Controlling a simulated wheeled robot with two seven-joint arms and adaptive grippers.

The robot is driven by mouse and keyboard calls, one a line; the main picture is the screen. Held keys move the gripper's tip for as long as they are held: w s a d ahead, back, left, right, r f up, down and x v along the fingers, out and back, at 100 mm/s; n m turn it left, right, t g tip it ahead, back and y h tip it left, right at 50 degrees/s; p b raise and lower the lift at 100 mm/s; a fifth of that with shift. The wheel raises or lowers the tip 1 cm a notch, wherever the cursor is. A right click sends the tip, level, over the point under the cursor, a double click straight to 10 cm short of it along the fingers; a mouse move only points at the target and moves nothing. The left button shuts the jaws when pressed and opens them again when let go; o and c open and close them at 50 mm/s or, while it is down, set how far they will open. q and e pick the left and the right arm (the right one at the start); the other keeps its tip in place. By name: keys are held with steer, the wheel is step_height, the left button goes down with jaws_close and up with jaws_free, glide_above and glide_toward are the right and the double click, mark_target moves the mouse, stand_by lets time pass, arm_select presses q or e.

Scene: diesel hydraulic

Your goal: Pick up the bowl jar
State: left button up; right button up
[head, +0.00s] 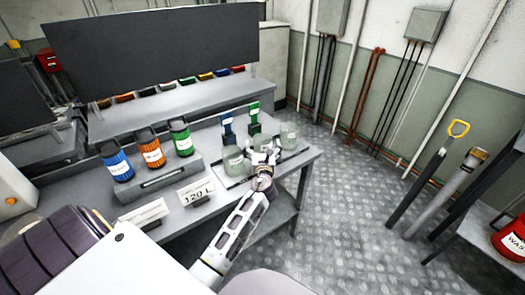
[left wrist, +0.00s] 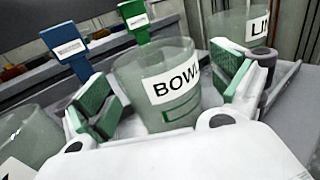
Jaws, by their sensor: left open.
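The bowl jar (left wrist: 158,72) is a pale, see-through greenish jar with a white label reading "BOW", the rest cut off. In the left wrist view it stands upright between the green-padded fingers of my left gripper (head: 264,156). The fingers are spread on both sides of it, with the left pads near its wall; contact cannot be told. In the head view the jar is mostly hidden behind the gripper. My right gripper is in neither view.
A similar jar (head: 233,161) stands close on the left, and another jar (head: 288,135) on the right. Blue (head: 227,125) and green (head: 254,112) tagged holders rise behind. Blue, orange and green canisters (head: 180,138) stand further left. The bench edge lies at the right.

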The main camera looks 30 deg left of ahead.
arm_select(q)
steer(key=shift+w+a, duration=0.3)
steer(key=shift+w, duration=0.2)
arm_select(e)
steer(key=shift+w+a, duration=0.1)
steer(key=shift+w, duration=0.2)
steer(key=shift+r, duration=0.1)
arm_select(q)
steer(key=c, duration=1.1)
steer(key=shift+c, duration=0.5)
steer(key=shift+r, duration=0.1)
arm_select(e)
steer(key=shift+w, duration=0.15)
